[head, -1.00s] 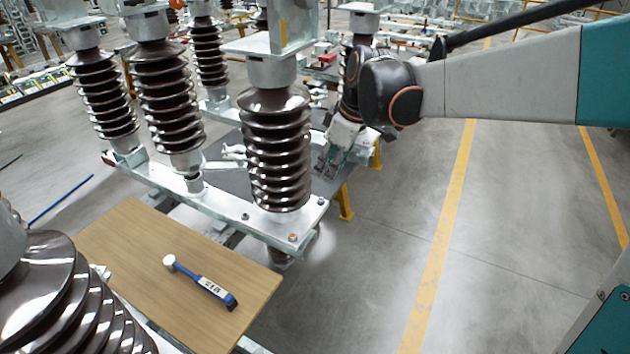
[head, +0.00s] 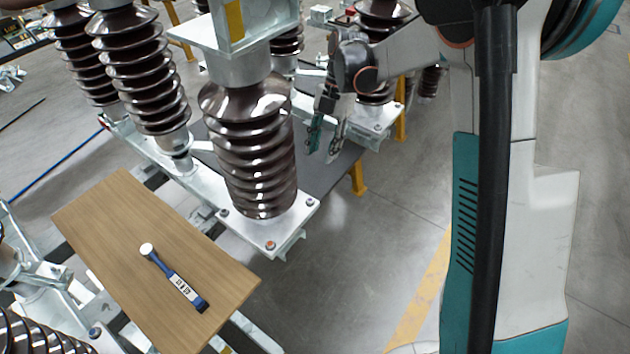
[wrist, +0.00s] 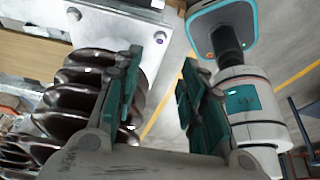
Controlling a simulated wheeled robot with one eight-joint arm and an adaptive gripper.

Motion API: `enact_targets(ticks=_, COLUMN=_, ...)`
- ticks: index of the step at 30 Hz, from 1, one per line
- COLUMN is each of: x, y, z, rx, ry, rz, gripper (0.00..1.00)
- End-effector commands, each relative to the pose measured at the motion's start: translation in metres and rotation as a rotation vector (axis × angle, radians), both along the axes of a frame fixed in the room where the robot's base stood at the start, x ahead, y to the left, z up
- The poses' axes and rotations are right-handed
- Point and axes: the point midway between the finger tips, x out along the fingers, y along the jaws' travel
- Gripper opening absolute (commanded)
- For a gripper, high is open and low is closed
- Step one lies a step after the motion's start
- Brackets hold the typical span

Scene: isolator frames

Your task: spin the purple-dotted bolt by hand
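Bolts stand on the metal end plate at the foot of the nearest brown insulator (head: 250,150). The right corner bolt (head: 311,200) also shows in the wrist view (wrist: 160,37) with a faint purplish tint; it is too small to be sure of a purple dot. The front corner bolt (head: 270,245) looks orange-topped, and another bolt (head: 223,211) sits at the left. My gripper (head: 325,142) is behind and right of the insulator, apart from these bolts. In the wrist view its teal-padded fingers (wrist: 160,95) are wide apart with nothing between them.
A wooden board (head: 105,215) with a blue, white-headed hammer (head: 175,278) lies at the front left. The ribbed insulator is close beside my left finger in the wrist view (wrist: 75,95). Open floor (head: 350,270) lies right of the end plate.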

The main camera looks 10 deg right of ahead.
Motion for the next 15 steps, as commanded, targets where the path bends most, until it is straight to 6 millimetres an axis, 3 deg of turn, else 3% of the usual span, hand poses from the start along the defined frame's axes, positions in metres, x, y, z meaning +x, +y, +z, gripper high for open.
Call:
enact_targets(ticks=5, x=-0.005, y=0.005, z=-0.018, rx=0.001, ry=0.0, rz=0.005, gripper=0.38)
enact_targets(ticks=15, x=-0.023, y=0.021, z=-0.079, rx=0.001, ry=-0.001, rz=0.003, gripper=0.38)
